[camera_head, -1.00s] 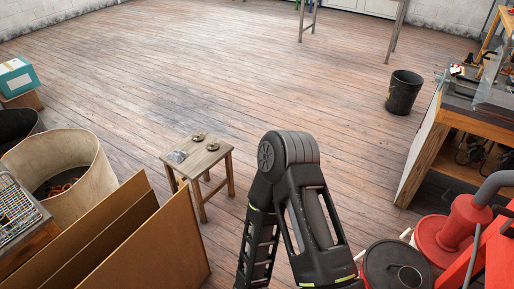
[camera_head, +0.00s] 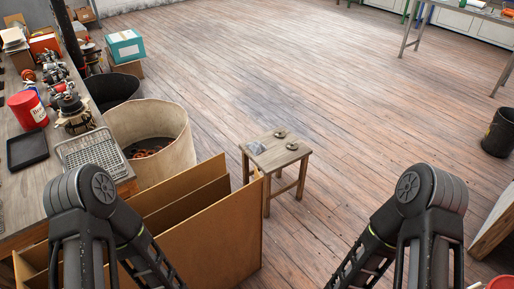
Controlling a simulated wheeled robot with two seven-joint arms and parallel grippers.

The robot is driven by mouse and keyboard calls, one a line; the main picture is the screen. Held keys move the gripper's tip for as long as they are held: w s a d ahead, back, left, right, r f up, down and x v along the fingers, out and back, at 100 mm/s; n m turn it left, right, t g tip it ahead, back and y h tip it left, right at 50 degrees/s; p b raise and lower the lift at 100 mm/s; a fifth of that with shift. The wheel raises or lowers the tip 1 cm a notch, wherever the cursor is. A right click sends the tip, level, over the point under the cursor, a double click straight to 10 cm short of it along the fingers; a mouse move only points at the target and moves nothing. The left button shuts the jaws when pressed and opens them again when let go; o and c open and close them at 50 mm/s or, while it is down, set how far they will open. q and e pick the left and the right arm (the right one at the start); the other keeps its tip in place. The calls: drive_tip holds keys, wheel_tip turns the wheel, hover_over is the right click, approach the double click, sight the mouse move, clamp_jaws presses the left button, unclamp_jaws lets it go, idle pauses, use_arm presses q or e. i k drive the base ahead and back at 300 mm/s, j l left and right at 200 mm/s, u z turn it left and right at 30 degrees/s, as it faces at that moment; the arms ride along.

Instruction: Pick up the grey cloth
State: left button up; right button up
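A small wooden stool (camera_head: 278,157) stands on the floor near the middle of the view. A small grey-blue crumpled item (camera_head: 256,147) lies at the left of its top; it may be the grey cloth, but it is too small to tell. Two dark round metal parts lie beside it, one at the back (camera_head: 280,133) and one at the right (camera_head: 292,146). Both my arms show in the lower picture, left and right, well apart from the stool. Both grippers are outside the frame.
Upright brown boards (camera_head: 215,235) stand just in front and left of the stool. A beige drum (camera_head: 178,125) is behind them. A workbench (camera_head: 32,190) with a red can (camera_head: 28,110) and a wire basket (camera_head: 90,150) runs along the left. Floor right of the stool is clear.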

sight(256, 147)
drive_tip(key=z, duration=1)
drive_tip(key=i, duration=1.15)
drive_tip(key=i+j+z, duration=0.15)
drive_tip(key=i, duration=1)
drive_tip(key=i+z, duration=0.3)
drive_tip(key=i, duration=0.4)
drive_tip(key=i+z, duration=0.25)
drive_tip(key=i, duration=0.45)
drive_tip(key=u, duration=4.8)
